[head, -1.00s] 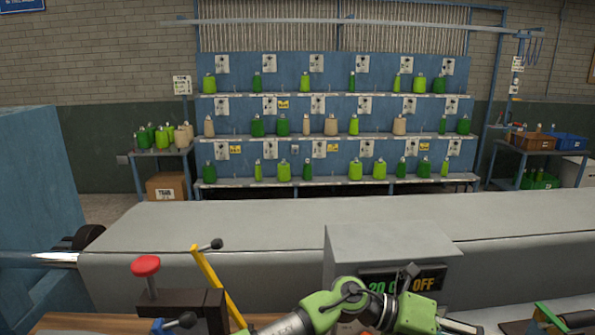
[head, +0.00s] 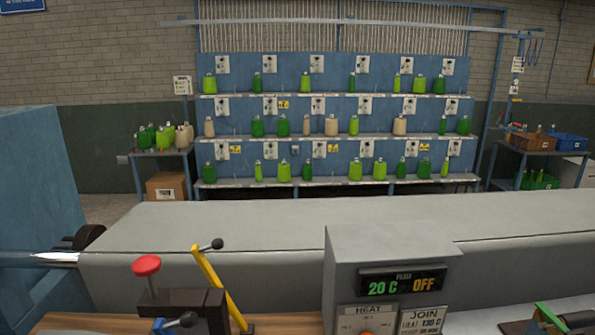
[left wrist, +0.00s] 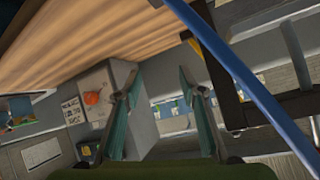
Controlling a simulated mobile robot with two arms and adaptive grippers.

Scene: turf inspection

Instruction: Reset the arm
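My left gripper (left wrist: 158,88) shows only in the left wrist view. Its two teal-padded fingers stand apart with nothing between them. Neither arm shows in the head view now. The grey control box (head: 390,250), with a display reading 20 C and OFF, stands clear at the lower right of the head view. In the left wrist view the box (left wrist: 110,77) with its orange button lies behind and left of the left finger. My right gripper is in neither view.
A red-knobbed clamp (head: 147,266) and a yellow lever (head: 215,283) stand on the wooden bench (head: 285,322). A long grey bed (head: 230,225) runs behind them. Shelves (head: 330,139) with green and tan bottles stand beyond. A blue bar (left wrist: 240,70) crosses the left wrist view.

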